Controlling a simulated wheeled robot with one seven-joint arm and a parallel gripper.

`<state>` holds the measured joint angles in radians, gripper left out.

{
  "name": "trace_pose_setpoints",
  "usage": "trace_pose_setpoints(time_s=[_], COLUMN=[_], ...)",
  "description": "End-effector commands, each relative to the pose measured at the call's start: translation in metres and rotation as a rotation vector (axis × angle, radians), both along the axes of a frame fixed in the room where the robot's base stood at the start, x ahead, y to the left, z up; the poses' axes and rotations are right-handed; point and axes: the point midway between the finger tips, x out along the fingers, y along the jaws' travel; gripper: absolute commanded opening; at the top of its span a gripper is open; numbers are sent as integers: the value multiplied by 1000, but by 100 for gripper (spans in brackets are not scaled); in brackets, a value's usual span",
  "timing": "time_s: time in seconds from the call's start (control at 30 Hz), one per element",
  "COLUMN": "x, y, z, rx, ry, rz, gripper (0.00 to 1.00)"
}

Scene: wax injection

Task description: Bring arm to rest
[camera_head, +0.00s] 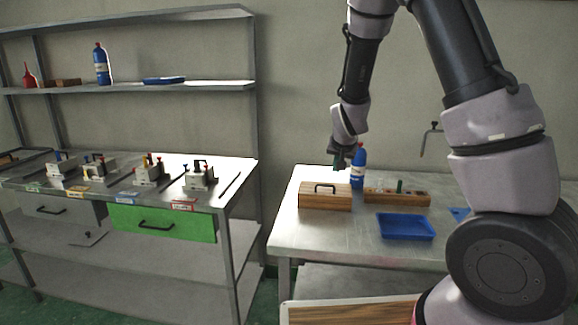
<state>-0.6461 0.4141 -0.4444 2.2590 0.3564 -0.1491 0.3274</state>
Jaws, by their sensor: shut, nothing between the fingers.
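My arm (460,60) rises at the right of the head view and bends down towards the right-hand table. My gripper (341,166) hangs at its end, pointing down, above the table near a blue bottle (358,168). It is small in the picture and looks shut and empty. It appears apart from the table top and from the wooden box below it; how far it is from the bottle is hard to tell.
The table (290,222) bears a handled wooden box (325,201), a wooden block with holes (385,197) and a blue tray (405,227). A metal bench (215,205) with several clamp fixtures and a green drawer (165,223) stands left. A shelf (215,86) holds bottles.

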Motion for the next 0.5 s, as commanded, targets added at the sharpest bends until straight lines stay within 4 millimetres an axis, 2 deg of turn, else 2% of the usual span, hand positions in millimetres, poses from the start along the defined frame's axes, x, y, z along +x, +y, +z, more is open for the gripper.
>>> trace_pose_setpoints(time_s=[0.03, 0.27, 0.5], x=[-8, -64, -142], y=[-7, -26, -47], z=[23, 108, 184], rx=[47, 195, 271], ry=[6, 54, 60], rz=[-14, -12, 20], gripper=[0, 0, 0])
